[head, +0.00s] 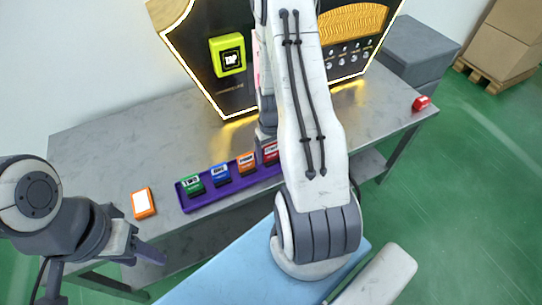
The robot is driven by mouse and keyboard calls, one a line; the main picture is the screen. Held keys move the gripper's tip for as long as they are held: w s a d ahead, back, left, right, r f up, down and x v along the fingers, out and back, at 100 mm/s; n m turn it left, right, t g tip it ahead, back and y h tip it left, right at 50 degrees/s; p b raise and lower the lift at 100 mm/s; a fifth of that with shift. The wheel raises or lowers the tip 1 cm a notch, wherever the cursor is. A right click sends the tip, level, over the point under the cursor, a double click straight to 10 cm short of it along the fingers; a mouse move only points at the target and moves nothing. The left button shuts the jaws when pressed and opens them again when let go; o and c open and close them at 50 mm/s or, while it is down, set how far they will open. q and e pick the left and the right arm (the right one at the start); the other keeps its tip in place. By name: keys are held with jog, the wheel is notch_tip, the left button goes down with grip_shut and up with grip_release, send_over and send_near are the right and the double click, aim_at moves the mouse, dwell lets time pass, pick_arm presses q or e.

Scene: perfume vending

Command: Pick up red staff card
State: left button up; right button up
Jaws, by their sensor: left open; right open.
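A red card (271,153) stands in the purple tray (196,206) on the grey table, at the right end of the visible row. My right arm hides part of it and the tray's right end. My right gripper (266,140) points down right at the red card, partly hidden behind my own arm; it is open, and I cannot tell whether its fingers touch the card. My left gripper (145,252) is open and empty at the table's front left edge, away from the tray.
Green (193,185), blue (221,174) and orange (246,163) cards share the tray. An orange-framed item (143,203) lies left of it. A small red item (421,103) sits at the table's right end. The lit black machine with a yellow TAP reader (228,55) stands behind.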

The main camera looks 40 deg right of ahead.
jog(key=shift+f, duration=0.1)
jog(key=c, duration=1.1)
jog(key=shift+c, duration=0.2)
